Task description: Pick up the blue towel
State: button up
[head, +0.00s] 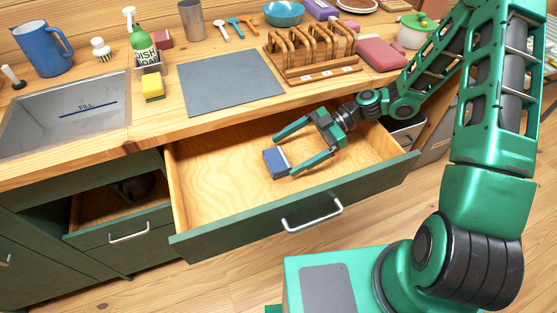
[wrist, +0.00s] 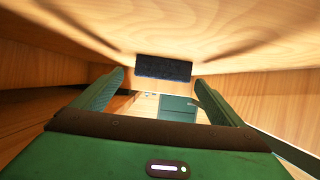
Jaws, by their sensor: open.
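A small folded blue towel (head: 277,162) with a paler side lies on the floor of the open wooden drawer. My gripper (head: 286,156) reaches into the drawer from the right, with its green fingers spread wide and nothing held. In the head view the towel is at the fingertips, close to the nearer finger; I cannot tell whether they touch. In the wrist view the towel (wrist: 163,68) looks like a dark block, centred between the two fingertips (wrist: 160,78) and at or just beyond them.
The open drawer (head: 220,222) has walls around my gripper; the rest of its floor is bare. The counter edge overhangs its back. On the counter are a grey mat (head: 230,82), a wooden rack (head: 310,50), a soap bottle (head: 142,45), a yellow sponge (head: 152,87) and a sink (head: 70,112).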

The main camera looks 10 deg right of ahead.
aim_at(281, 157)
jog(key=shift+x, duration=2.15)
jog(key=c, duration=1.2)
jog(key=shift+o, duration=0.2)
